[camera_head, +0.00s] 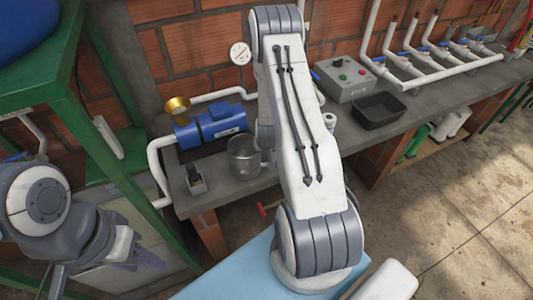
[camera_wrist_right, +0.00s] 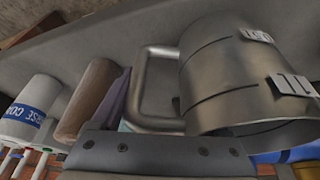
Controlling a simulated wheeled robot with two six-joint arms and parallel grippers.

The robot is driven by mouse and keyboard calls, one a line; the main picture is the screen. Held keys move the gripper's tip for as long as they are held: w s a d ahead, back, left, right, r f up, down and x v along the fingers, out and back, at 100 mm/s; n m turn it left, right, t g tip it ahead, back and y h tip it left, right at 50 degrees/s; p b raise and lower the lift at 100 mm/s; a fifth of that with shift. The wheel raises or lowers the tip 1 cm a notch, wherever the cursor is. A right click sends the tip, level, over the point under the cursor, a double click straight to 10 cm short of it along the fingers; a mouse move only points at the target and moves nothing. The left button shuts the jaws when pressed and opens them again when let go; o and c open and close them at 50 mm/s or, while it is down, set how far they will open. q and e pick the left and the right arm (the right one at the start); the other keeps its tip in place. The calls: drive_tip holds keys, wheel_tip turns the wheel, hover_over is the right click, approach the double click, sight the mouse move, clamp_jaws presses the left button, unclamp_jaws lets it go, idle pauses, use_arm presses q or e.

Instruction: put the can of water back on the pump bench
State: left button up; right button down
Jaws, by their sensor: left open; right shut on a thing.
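The can of water is a grey metal can (camera_head: 244,158) with a side handle, near the front edge of the pump bench (camera_head: 222,193), beside the blue pump (camera_head: 212,125). It looks upright, but I cannot tell whether its base touches the bench. The right wrist view shows the can (camera_wrist_right: 235,80) close up, with its handle at my right gripper (camera_wrist_right: 135,118), which is shut on it. In the head view my right arm hides that gripper and the handle side. My left gripper (camera_head: 103,268) is open and empty at the lower left, away from the bench.
A small dark holder (camera_head: 196,183) stands left of the can. A grey control box (camera_head: 346,78) and a black tray (camera_head: 379,110) are farther right on the bench. A green frame (camera_head: 85,130) stands at the left. A white cylinder with a blue label (camera_wrist_right: 30,110) shows in the wrist view.

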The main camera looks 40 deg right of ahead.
drive_tip(key=shift+f, duration=0.2)
unclamp_jaws()
drive_tip(key=shift+r, duration=0.3)
drive_tip(key=v, duration=1.2)
drive_tip(key=s+a+r+n+y, duration=0.15)
drive_tip(key=a+r+n, duration=0.3)
drive_tip(key=a, duration=0.75)
drive_tip(key=s+a+r+n+y, duration=0.1)
drive_tip(key=a+r+n+y, duration=0.15)
drive_tip(key=a+r, duration=0.65)
drive_tip(key=s+a+r+n+g, duration=0.1)
drive_tip(key=s+a+r+n, duration=0.1)
drive_tip(key=s+a, duration=0.3)
drive_tip(key=s+a+r+n+g, duration=0.2)
drive_tip(key=s+a+n, duration=0.3)
drive_tip(key=s, duration=0.8)
drive_tip(key=shift+a+h, duration=0.3)
drive_tip(key=shift+a, duration=0.15)
